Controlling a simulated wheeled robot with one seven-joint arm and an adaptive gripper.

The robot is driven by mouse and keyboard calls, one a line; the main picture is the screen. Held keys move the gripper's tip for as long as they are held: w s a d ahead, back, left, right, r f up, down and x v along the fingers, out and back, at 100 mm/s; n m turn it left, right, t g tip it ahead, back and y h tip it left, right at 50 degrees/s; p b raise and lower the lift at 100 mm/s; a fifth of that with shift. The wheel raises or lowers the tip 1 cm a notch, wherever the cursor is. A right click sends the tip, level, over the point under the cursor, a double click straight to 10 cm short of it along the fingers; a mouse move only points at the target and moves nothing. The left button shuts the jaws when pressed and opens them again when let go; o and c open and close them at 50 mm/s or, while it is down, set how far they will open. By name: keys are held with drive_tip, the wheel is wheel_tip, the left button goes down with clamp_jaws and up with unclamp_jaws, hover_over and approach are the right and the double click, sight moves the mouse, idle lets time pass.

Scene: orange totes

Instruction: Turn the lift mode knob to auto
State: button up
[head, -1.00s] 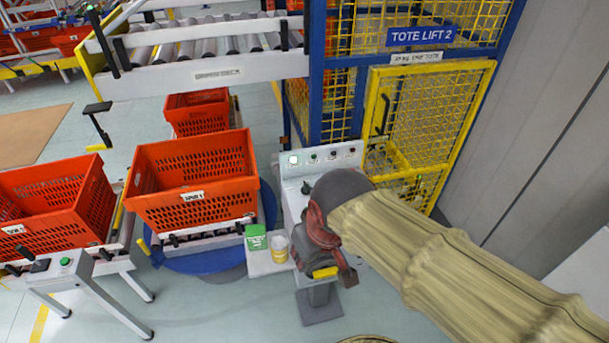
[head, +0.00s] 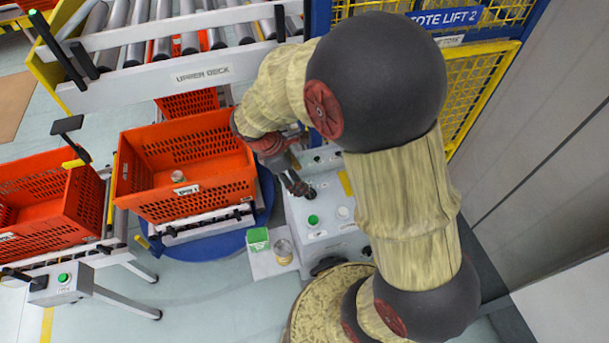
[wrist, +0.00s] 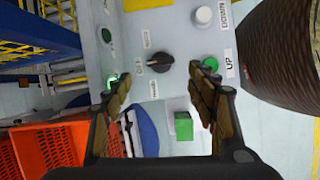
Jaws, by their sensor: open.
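The black lift mode knob (wrist: 160,62) sits on the pale control panel (wrist: 182,82) in the wrist view, with small blurred labels around it. Its grip bar lies roughly left to right in that view, its left end near the middle label; I cannot be sure which position this marks. My gripper (wrist: 161,78) is open, with one finger on each side of the knob's line and nothing between them. In the head view my gripper (head: 298,187) points down at the panel (head: 330,235), close beside the dark knob (head: 309,193). Contact is not visible.
A green button (wrist: 211,64) marked UP and a white button (wrist: 204,15) marked DOWN lie right of the knob. An orange tote (head: 205,202) stands left; yellow mesh fencing (head: 480,75) rises behind.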

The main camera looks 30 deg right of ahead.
drive_tip(key=shift+n, duration=0.7)
drive_tip(key=b+x, duration=0.1)
drive_tip(key=x, duration=0.6)
drive_tip(key=shift+s+d+f, duration=0.15)
drive_tip(key=shift+d+f, duration=0.1)
drive_tip(key=shift+f, duration=0.05)
drive_tip(key=c, duration=0.4)
drive_tip(key=c, duration=0.7)
drive_tip(key=shift+c, duration=0.4)
